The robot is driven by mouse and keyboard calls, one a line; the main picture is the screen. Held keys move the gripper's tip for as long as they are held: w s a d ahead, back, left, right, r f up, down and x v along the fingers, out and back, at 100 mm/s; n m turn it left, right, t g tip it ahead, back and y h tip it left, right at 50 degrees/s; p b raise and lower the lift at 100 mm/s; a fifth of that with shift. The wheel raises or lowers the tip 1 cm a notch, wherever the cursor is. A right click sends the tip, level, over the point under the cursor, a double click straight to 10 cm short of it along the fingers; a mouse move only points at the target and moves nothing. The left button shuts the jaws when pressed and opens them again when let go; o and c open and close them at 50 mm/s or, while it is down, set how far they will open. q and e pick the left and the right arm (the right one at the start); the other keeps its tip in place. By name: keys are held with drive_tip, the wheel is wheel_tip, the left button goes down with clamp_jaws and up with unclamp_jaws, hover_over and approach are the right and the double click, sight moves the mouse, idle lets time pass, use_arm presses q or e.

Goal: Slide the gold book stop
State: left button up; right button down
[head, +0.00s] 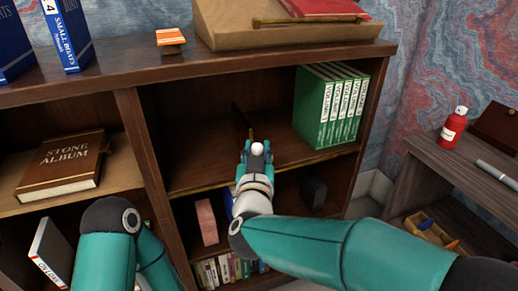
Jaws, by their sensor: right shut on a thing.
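The gold book stop (243,121) stands upright on the middle shelf as a thin plate, dark on its face with a gold glint near its lower front. It stands apart from the row of green books (332,105), with bare shelf between them. My right gripper (257,150) reaches in from the front right and is shut on the front of the book stop; the fingers hide its lower front part. My left arm shows only at the lower left, and its gripper is out of view.
A gold-edged shelf front (215,184) runs below my right gripper. A wooden divider (147,165) stands to the left, with the Stone Album book (62,166) beyond it. A side desk (470,170) with a red bottle (453,128) is at the right.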

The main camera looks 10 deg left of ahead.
drive_tip(key=c, duration=0.9)
unclamp_jaws()
drive_tip(key=shift+w, duration=0.1)
drive_tip(key=shift+o, duration=0.2)
drive_tip(key=s+d, duration=0.1)
drive_tip(key=s, duration=0.6)
drive_tip(key=shift+s, duration=0.2)
drive_tip(key=shift+d+f, duration=0.1)
drive_tip(key=shift+d, duration=0.1)
